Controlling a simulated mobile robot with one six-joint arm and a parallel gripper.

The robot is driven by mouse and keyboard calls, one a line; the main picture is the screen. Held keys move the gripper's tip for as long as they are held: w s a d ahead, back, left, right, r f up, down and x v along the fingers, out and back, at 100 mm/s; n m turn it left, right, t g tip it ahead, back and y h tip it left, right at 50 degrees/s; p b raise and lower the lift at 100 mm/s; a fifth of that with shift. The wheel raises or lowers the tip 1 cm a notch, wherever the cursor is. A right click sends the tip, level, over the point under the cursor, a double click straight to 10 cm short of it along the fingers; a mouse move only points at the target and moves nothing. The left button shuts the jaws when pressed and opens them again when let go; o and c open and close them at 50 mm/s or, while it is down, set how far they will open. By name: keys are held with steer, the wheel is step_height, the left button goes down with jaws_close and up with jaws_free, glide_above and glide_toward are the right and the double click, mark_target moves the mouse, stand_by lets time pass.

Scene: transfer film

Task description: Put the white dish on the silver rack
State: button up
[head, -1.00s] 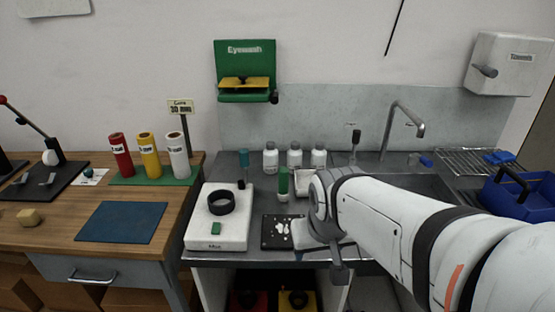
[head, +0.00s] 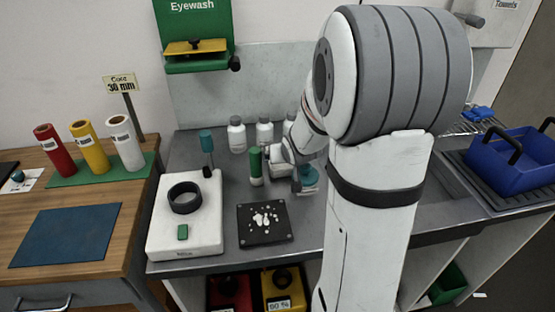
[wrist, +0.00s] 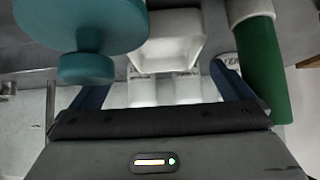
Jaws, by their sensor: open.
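The white dish (wrist: 165,38) is a square, shallow tray seen at the top middle of the wrist view, ahead of and between my finger tips. My gripper (wrist: 160,78) is open, with one blue finger on each side and nothing clearly clamped. Whether the fingers touch the dish cannot be told. In the head view my gripper (head: 288,165) is low over the counter beside the green-and-white cylinder (head: 256,165), and it largely hides the dish. The silver rack (head: 458,128) is at the right, partly hidden by my arm.
A teal object (wrist: 80,25) is close on the left in the wrist view. White bottles (head: 237,135) stand behind my gripper. A black plate with white bits (head: 265,232) and a white scale (head: 165,235) are nearer. A blue crate (head: 510,165) stands near the rack.

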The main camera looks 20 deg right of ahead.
steer(key=x, duration=0.6)
steer(key=shift+w+a+f, duration=0.1)
steer(key=shift+w+f, duration=0.05)
steer(key=shift+w, duration=0.25)
steer(key=c, duration=1)
steer(key=shift+r, duration=0.2)
